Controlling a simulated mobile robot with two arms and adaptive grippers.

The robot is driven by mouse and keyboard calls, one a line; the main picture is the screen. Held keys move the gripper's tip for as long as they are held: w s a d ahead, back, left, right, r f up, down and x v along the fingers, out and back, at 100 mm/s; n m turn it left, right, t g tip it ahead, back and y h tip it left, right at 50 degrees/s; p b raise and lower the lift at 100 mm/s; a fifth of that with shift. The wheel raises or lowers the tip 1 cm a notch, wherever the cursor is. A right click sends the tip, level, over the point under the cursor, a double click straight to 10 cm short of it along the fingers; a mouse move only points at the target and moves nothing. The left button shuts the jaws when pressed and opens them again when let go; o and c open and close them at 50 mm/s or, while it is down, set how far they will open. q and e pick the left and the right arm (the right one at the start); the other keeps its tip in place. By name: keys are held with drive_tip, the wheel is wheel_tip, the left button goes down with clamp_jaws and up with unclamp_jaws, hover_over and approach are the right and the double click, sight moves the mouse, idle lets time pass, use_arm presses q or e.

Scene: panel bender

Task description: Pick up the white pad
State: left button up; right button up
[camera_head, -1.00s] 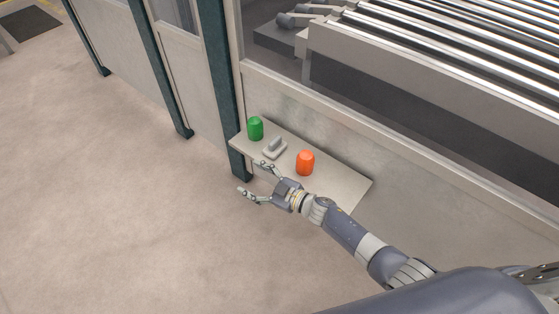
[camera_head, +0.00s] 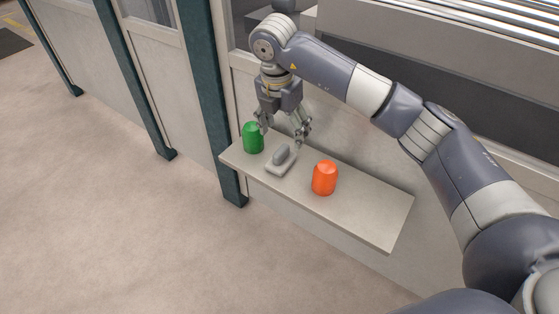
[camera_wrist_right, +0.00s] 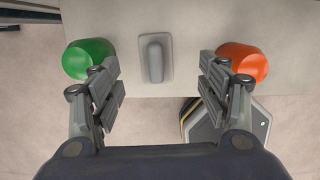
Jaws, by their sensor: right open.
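The white pad, which looks light grey with a raised grip on top, lies on a small shelf between a green object and an orange one (camera_head: 275,167). In the right wrist view the pad (camera_wrist_right: 154,58) shows centrally, between the two sets of fingers and beyond them. My right gripper (camera_head: 281,136) is open and empty, fingers pointing down, above the shelf and just behind the pad in the head view. It appears apart from the pad. My left gripper is not in view.
The green rounded object (camera_head: 253,138) stands left of the pad, close to my right fingers. The orange one (camera_head: 324,178) stands to the right. The shelf (camera_head: 375,215) has bare room at its right end. A dark post (camera_head: 208,90) and a machine wall border it.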

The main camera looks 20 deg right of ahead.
sight(281, 150)
wheel_tip(281, 150, down, 4)
drive_tip(key=shift+w+d+f, duration=0.1)
drive_tip(key=shift+d+f, duration=0.05)
drive_tip(key=shift+f, duration=0.05)
drive_tip(key=f, duration=0.1)
drive_tip(key=f+b, duration=0.1)
drive_tip(key=f, duration=0.3)
drive_tip(key=shift+w+a+f+b, duration=0.15)
drive_tip(key=shift+w+a+b, duration=0.05)
drive_tip(key=shift+a+b, duration=0.1)
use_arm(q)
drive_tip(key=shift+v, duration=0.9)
use_arm(e)
drive_tip(key=c, duration=1.1)
